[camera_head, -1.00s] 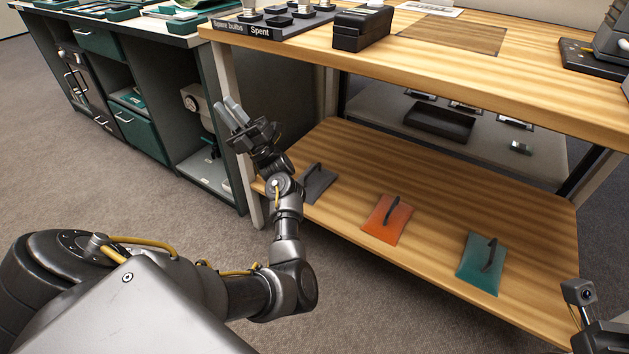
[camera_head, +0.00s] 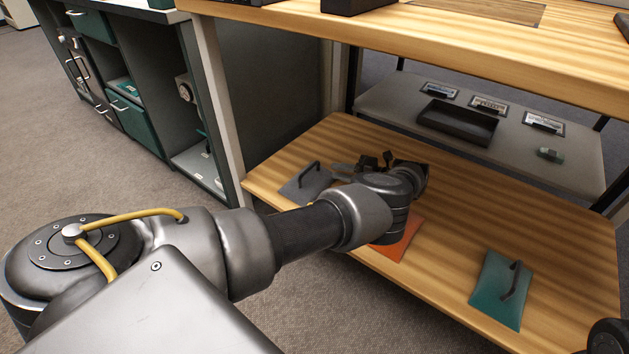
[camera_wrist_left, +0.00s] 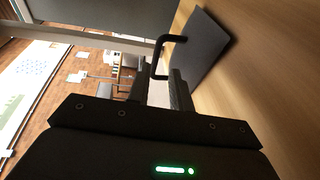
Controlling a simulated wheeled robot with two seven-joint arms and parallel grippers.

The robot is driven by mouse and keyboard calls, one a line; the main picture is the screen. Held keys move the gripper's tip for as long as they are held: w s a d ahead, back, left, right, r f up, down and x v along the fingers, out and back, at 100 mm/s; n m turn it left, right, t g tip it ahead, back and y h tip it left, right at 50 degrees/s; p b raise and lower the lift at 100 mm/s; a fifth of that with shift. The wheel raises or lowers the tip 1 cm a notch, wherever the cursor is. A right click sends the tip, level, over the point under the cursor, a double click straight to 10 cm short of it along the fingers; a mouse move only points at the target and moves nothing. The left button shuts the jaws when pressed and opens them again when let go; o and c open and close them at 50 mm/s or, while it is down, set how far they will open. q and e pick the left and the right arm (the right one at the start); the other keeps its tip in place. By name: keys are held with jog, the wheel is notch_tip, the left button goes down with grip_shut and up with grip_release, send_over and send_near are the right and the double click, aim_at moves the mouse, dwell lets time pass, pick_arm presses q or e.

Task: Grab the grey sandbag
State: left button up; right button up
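The grey sandbag (camera_head: 301,187) lies flat on the lower wooden shelf at its left end, with a dark loop handle (camera_head: 309,172) standing up. My left gripper (camera_head: 336,171) is low over the shelf just right of it, fingers pointing left toward the handle. In the left wrist view the grey sandbag (camera_wrist_left: 207,48) is ahead at upper right. Its handle (camera_wrist_left: 163,52) stands just beyond the fingertips, in line with the gap between them. The left gripper (camera_wrist_left: 160,88) is open and empty; contact with the handle cannot be made out.
An orange sandbag (camera_head: 398,243) is partly hidden under my left forearm. A teal sandbag (camera_head: 495,290) lies further right on the lower shelf (camera_head: 450,230). The upper tabletop (camera_head: 440,45) overhangs the shelf. A black tray (camera_head: 457,122) sits on a grey shelf behind.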

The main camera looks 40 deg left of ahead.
aim_at(312, 167)
pick_arm(q)
jog(key=shift+x, duration=3.15)
jog(key=x, duration=0.2)
jog(key=s+x, duration=0.1)
jog(key=x, duration=0.2)
jog(key=shift+r, duration=0.2)
grip_shut()
jog(key=shift+r, duration=0.1)
